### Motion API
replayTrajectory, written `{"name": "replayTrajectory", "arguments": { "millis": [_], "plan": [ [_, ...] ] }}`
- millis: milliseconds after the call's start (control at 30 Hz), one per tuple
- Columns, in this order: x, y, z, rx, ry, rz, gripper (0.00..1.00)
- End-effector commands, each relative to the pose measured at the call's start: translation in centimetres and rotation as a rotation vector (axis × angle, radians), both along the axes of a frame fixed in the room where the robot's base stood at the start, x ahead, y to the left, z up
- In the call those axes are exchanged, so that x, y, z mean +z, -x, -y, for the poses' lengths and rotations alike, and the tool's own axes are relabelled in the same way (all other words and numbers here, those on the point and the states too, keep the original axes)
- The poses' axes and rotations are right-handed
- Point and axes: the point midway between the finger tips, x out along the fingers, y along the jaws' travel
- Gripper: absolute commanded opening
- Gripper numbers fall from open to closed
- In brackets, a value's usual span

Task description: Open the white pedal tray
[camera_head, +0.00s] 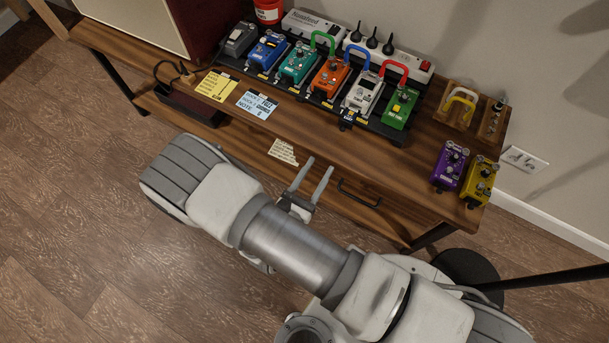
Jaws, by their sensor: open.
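The white pedal (363,95) stands in a row of pedals on a black board on the wooden table, between the orange pedal (330,78) and the green pedal (399,107). A small dark piece with a yellow label (348,116) sits at its front edge; I cannot tell whether this is the tray's front. No separate white tray is clear. My gripper (319,165) is open and empty, its two fingers apart and pointing toward the table. It is in front of the table's front edge, left of a black handle (359,194), and apart from the white pedal.
Blue (267,51) and teal (298,63) pedals stand left on the board. Coloured cable loops arch behind the row. Purple (449,168) and yellow (480,182) pedals stand at the table's right end. Paper notes (256,103) lie at the front left. A black stool (470,267) is at right.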

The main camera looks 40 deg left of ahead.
Motion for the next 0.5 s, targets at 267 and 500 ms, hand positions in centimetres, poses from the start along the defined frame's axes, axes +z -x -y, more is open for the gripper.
{"name": "replayTrajectory", "arguments": {
  "millis": [267,500],
  "plan": [
    [0.0,5.1,0.5,0.001,0.0,-0.001,0.5],
    [0.0,6.4,0.8,-0.001,0.0,0.0,0.5]
  ]
}}
